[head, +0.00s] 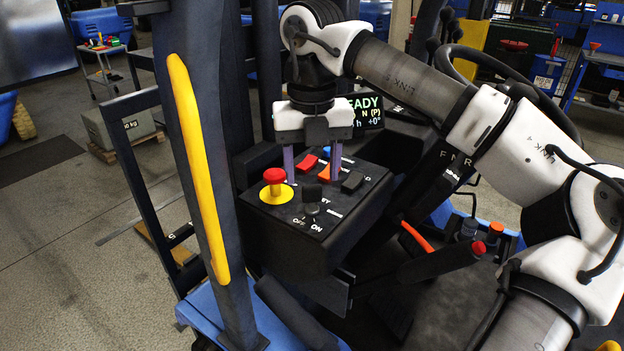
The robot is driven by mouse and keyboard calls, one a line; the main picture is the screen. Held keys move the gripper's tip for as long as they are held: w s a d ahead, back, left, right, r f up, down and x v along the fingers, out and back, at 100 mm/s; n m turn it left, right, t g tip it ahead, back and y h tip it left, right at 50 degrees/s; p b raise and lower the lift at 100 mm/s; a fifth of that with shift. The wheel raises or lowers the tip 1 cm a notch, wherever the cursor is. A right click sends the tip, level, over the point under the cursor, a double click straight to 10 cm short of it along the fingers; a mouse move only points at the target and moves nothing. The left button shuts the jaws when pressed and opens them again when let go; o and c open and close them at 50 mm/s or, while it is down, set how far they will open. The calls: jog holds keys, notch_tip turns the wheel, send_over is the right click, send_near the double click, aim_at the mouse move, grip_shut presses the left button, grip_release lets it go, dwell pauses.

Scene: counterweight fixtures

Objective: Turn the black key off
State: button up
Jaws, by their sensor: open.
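The black key (312,210) is a small dark knob low on the sloped top of the black control box (300,250), by the OFF and ON labels. It is small in this view, and I cannot tell which label it points to. My gripper (312,172) points down over the back part of the box, its two purple fingers spread apart with nothing held between them. The fingers are behind the key in the picture and apart from it.
On the box, a red mushroom button on a yellow base (275,183) stands left of the key. Red and orange rockers and black switches (352,182) lie around my fingers. A dark post with a yellow grip (198,165) rises at left. A display (367,112) stands behind.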

aim_at(312, 186)
jog(key=shift+f+p, duration=0.35)
jog(key=shift+f, duration=1.7)
jog(key=shift+c, duration=0.4)
jog(key=c, duration=0.9)
jog(key=shift+n, duration=0.4)
jog(key=n+b, duration=0.2)
jog(key=shift+f+n, duration=0.1)
jog(key=shift+n, duration=0.2)
jog(key=n+b, duration=0.1)
jog(key=n, duration=0.4)
jog(key=shift+n, duration=0.4)
